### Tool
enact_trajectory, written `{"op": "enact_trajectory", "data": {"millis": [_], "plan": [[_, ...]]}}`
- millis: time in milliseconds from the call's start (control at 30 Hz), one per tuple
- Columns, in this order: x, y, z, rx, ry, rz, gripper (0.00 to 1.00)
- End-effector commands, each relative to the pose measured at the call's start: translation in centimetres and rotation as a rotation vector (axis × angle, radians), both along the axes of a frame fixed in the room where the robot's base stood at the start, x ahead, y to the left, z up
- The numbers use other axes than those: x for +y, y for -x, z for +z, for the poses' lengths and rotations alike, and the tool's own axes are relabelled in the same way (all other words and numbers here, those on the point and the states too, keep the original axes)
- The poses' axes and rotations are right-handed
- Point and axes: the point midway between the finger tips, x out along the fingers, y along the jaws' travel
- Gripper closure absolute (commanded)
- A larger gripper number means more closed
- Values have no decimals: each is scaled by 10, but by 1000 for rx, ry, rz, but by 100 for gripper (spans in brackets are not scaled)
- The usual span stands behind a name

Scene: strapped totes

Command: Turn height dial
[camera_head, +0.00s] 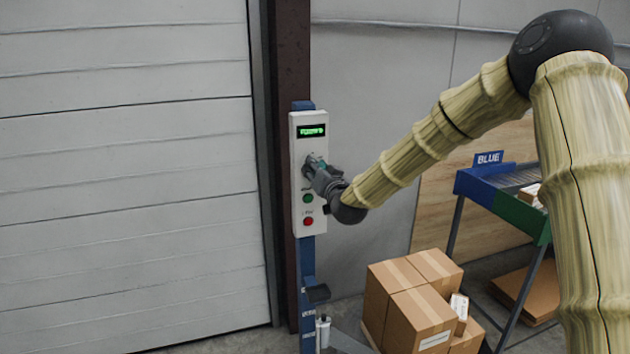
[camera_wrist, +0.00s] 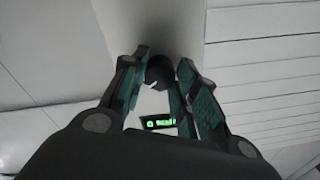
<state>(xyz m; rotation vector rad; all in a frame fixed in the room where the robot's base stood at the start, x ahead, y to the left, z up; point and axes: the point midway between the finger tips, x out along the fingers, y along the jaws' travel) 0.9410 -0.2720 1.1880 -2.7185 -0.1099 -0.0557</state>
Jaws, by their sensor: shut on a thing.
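The height dial (camera_wrist: 159,72) is a dark round knob on a white control panel (camera_head: 309,228). In the wrist view it sits between my gripper's two teal-padded fingers (camera_wrist: 158,84). In the head view my gripper (camera_head: 314,166) reaches the panel from the right and hides most of the dial. The fingers are shut on the dial. A green-lit display (camera_head: 311,131) is at the top of the panel; its text is too small to read. It also shows in the wrist view (camera_wrist: 159,122).
Below my gripper the panel has a green button (camera_head: 308,198) and a red button (camera_head: 308,221). A large ribbed door (camera_head: 125,170) is on the left. Stacked cardboard boxes (camera_head: 412,300) stand at lower right, near a blue-and-green rack (camera_head: 500,195) with a BLUE sign (camera_head: 488,158).

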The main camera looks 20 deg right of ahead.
Motion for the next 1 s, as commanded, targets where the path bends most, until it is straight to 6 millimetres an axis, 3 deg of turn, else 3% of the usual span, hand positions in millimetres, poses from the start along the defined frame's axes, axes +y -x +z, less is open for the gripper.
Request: {"op": "enact_trajectory", "data": {"millis": [33,1000], "plan": [[-1,0,-7,2,-45,-1,94],[1,0,-6,33,-917,-2,95]]}}
